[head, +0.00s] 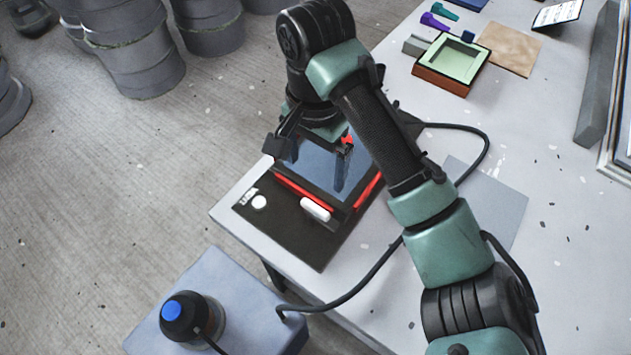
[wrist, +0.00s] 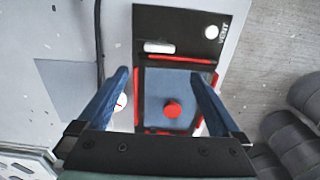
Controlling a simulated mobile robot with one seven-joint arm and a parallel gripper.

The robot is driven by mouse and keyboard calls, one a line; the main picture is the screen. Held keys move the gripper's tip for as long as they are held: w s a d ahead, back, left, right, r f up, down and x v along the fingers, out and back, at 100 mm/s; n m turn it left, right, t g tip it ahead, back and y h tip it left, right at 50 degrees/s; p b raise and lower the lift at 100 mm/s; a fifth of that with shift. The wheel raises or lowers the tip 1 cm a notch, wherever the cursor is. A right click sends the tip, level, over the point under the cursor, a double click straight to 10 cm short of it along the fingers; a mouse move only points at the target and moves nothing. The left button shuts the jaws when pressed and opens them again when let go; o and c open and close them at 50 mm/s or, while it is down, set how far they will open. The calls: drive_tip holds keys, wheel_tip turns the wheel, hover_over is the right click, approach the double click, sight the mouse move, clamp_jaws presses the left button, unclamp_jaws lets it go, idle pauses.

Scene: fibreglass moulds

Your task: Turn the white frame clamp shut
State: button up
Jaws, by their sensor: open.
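The white frame clamp (head: 316,209) is a short rounded bar on the black panel (head: 290,238), close beside the outer edge of the red-trimmed frame. In the wrist view the clamp (wrist: 158,46) lies roughly parallel to the near red strip (wrist: 180,59). My gripper (head: 311,163) is open and empty above the blue-grey plate inside the frame. In the wrist view its two fingers (wrist: 160,74) are spread wide, with the clamp beyond their tips and apart from them. A red round knob (wrist: 172,110) on the plate shows between the fingers. My arm hides part of the frame.
A round white button (wrist: 211,32) labelled VENT sits by the clamp. A white dial (wrist: 119,103) is partly behind the left finger. A blue-topped button (head: 172,310) stands on a grey box. A green-lined mould (head: 452,62) is at the back. A cable crosses the table (head: 375,290).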

sight(315, 207)
wheel_tip(315, 207, down, 13)
drive_tip(key=shift+b, duration=0.65)
drive_tip(key=shift+r, duration=0.1)
drive_tip(key=c, duration=1.2)
